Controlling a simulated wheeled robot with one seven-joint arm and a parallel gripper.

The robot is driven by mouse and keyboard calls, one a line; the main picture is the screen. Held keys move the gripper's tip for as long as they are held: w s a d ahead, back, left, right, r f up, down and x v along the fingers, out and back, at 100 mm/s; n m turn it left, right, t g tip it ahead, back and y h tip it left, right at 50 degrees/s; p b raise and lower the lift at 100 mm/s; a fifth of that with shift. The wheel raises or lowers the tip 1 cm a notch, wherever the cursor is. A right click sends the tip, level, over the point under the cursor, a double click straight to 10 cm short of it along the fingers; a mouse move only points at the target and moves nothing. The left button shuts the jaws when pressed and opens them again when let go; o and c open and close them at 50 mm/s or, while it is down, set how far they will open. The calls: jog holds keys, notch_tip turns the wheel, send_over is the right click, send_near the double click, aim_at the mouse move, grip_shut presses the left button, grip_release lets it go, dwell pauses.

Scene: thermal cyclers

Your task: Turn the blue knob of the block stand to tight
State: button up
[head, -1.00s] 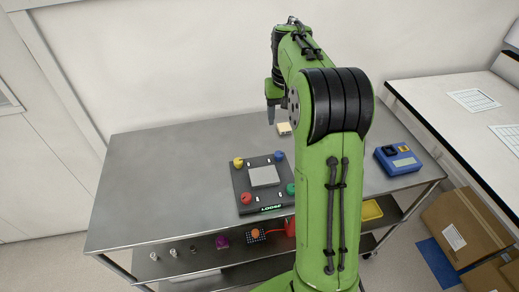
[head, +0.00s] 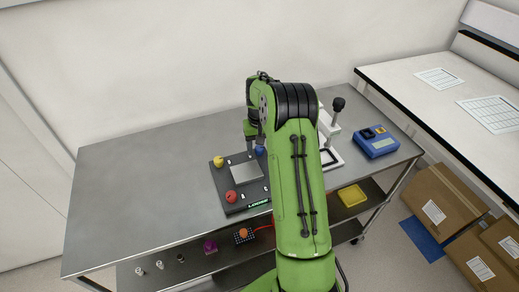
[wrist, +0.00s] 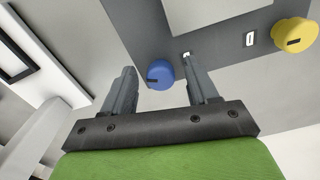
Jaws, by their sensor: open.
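The block stand (head: 234,208) is a dark plate with a grey block (head: 246,172) in its middle and coloured knobs at its corners. Its blue knob (head: 259,150) is at the far right corner, partly covered by my arm. In the wrist view the blue knob (wrist: 159,74), with a dark mark on its side, appears between the two fingers of my gripper (wrist: 163,80). The fingers are apart, with visible gaps to the knob on both sides. A yellow knob (head: 219,161) and a red knob (head: 231,197) show; my arm hides the fourth corner.
A white device with a black knob (head: 338,103) stands close right of the stand, partly behind my arm. A blue device (head: 376,142) sits further right. The left of the steel table (head: 130,200) is clear. A shelf below holds small items and a yellow tray (head: 352,196).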

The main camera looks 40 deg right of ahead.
jog(key=shift+f, duration=0.3)
jog(key=shift+c, duration=0.4)
jog(key=c, duration=1)
jog(key=shift+m, duration=0.3)
